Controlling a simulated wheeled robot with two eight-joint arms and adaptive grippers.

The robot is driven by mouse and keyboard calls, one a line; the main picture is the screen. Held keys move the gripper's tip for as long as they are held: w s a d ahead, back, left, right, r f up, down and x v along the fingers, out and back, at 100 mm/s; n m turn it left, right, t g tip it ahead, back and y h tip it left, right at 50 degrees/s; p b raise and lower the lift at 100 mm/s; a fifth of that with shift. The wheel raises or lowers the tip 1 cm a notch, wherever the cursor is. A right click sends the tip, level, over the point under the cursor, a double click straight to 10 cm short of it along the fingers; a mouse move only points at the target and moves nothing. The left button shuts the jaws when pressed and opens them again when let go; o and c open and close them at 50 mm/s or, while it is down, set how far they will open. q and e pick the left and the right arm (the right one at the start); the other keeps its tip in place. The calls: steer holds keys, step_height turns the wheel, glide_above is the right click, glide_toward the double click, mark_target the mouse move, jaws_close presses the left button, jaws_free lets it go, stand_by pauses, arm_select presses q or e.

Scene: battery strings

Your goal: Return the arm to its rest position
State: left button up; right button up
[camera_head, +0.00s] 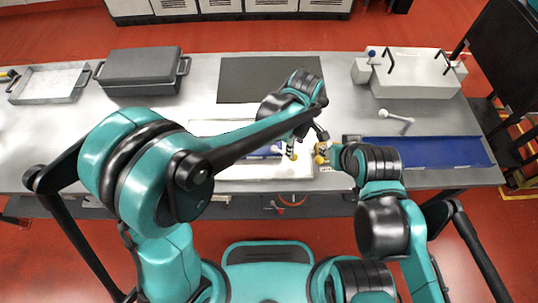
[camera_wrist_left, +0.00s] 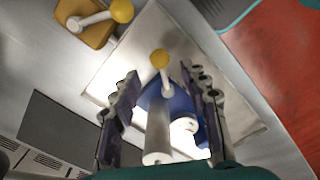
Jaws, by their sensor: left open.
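My left gripper (camera_wrist_left: 160,74) is open in the left wrist view, one dark finger on each side of the picture. Between and beyond the fingers show a grey rod (camera_wrist_left: 158,125) with a yellow ball end and a blue part (camera_wrist_left: 182,106) over a pale tray (camera_wrist_left: 240,85). I cannot tell whether the fingers touch them. In the head view my left arm crosses above the table and partly hides the pale tray (camera_head: 262,173).
A tan block (camera_wrist_left: 88,24) with a ball-ended rod lies beside the tray. A blue mat (camera_head: 440,152) and a grey rod (camera_head: 397,121) lie right. A white box (camera_head: 415,77) stands behind them. A dark lidded box (camera_head: 140,70) and metal tray (camera_head: 48,85) stand left.

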stand_by(0.3)
arm_select(q)
steer(key=s+a+r+m+t, duration=0.2)
steer(key=a+r+m, duration=0.1)
steer(key=a, duration=0.6)
steer(key=s+a+r+m+t, duration=0.2)
steer(key=s+a+r+m, duration=0.1)
steer(key=a, duration=0.6)
steer(key=s+a+r+m+t, duration=0.3)
steer(key=a+m, duration=0.2)
steer(key=a, duration=0.4)
steer(key=shift+r, duration=0.35)
